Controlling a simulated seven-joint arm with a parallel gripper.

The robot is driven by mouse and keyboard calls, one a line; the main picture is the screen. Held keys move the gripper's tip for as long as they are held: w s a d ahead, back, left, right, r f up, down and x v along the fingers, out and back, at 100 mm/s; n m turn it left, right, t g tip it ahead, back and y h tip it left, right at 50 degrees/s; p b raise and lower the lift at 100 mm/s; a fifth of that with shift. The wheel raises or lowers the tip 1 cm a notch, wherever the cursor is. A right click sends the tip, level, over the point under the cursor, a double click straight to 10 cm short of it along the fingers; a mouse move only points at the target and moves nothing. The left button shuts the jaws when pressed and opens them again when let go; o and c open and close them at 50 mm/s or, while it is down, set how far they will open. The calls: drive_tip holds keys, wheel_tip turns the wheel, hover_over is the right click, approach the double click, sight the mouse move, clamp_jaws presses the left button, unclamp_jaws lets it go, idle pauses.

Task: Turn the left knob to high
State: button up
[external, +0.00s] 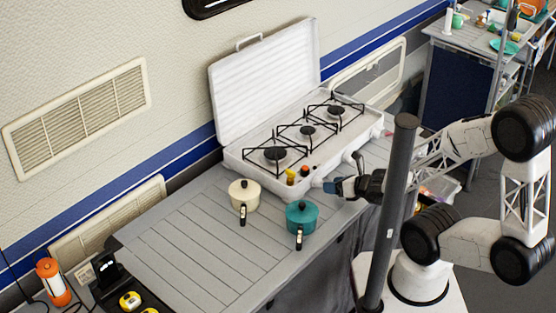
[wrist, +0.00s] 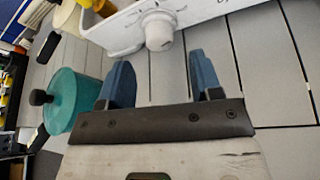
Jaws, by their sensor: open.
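The white stove (external: 250,158) stands on the counter with its lid up and a row of several burners. The left knob (external: 317,182) is on the stove's front, near its left end. In the wrist view a white round knob (wrist: 158,31) with dark dial marks shows on the white panel. My gripper (external: 333,187) is open, with its blue fingers in front of the panel; in the wrist view the fingers (wrist: 158,75) stand apart, just short of the knob and either side of it. Nothing is between them. The knob's exact setting cannot be read.
A teal pot (external: 302,216) and a cream pot (external: 243,196) sit on the counter left of my gripper; the teal pot (wrist: 74,98) is close in the wrist view. A dark pole (external: 396,200) rises before my arm.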

sight(321, 184)
drive_tip(key=shift+x, duration=2.25)
drive_tip(key=c, duration=0.9)
drive_tip(key=shift+s+n+t+h, duration=0.1)
drive_tip(key=shift+n+t+h, duration=0.3)
drive_tip(key=shift+n, duration=0.5)
drive_tip(key=shift+n+h, duration=0.5)
drive_tip(key=o, duration=0.9)
